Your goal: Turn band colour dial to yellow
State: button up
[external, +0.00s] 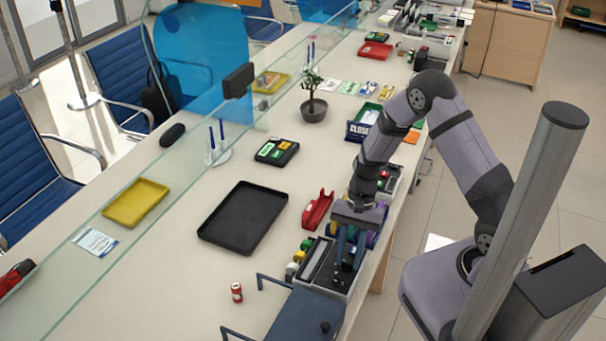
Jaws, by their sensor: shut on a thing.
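My gripper (348,256) points down over the right part of a grey machine (318,266) near the front edge of the counter. Its fingers are shut on a small dark knob that I take to be the band colour dial; the fingers mostly hide it. The dial's pointer and colour marks are too small and too covered to read. Small green, yellow and white blocks (298,256) sit along the machine's left side.
A red stapler-like thing (318,210) lies just behind the machine. A blue-grey box with rails (298,315) stands in front of it. A black tray (243,218) and a small red can (237,292) are to the left. Bare counter lies between them.

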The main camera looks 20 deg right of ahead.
jog(key=shift+w+r+m, duration=0.1)
jog(key=shift+w+m, duration=0.05)
jog(key=shift+m, duration=0.15)
jog(key=o, duration=1.1)
jog(key=shift+c, duration=0.2)
jog(key=b+v, duration=0.1)
jog(key=v, duration=0.6)
jog(key=shift+d+r+b, duration=0.15)
jog(key=shift+b, duration=0.2)
